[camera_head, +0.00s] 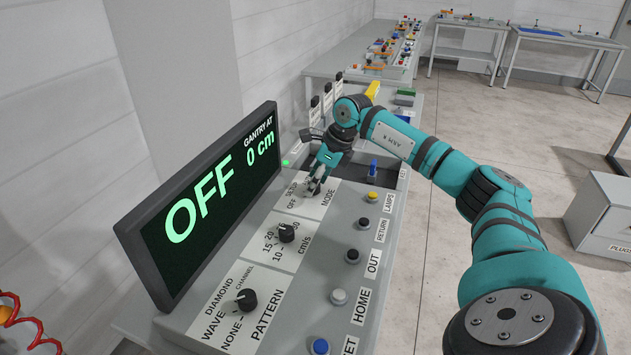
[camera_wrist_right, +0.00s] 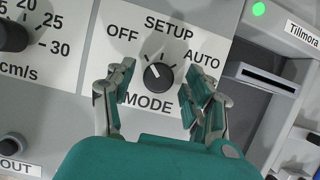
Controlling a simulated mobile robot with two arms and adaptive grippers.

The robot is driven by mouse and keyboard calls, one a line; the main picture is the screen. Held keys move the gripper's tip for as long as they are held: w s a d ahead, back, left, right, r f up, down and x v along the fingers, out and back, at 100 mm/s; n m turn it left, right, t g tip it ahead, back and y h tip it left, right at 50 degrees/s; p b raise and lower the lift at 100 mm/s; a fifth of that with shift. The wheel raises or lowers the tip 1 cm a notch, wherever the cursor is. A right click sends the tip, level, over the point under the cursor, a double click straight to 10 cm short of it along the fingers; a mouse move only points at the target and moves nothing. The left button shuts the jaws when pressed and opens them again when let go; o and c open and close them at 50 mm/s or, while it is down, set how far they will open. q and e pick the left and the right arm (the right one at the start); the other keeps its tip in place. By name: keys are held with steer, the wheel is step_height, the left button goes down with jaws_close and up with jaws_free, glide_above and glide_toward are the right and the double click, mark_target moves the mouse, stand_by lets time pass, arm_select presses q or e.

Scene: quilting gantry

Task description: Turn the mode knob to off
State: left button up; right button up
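The mode knob (camera_wrist_right: 158,76) is a small black dial on a white plate marked OFF, SETUP, AUTO and MODE. In the right wrist view its white pointer leans to the upper left, towards OFF. The display (camera_head: 208,200) reads OFF and GANTRY AT 0 cm in green. My right gripper (camera_wrist_right: 157,88) is open, with one finger on each side of the knob and visible gaps between them and it. In the head view the same gripper (camera_head: 317,180) reaches down over the mode plate and largely hides the knob. My left gripper is not in view.
On the same grey panel are the cm/s knob (camera_head: 286,233), the pattern knob (camera_head: 246,299) and a column of push buttons, including HOME (camera_head: 338,297) and OUT (camera_head: 352,257). A green light (camera_wrist_right: 258,9) and a slot (camera_wrist_right: 268,78) lie beside the mode plate.

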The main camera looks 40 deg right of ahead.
steer(key=v, duration=1.2)
stand_by(0.5)
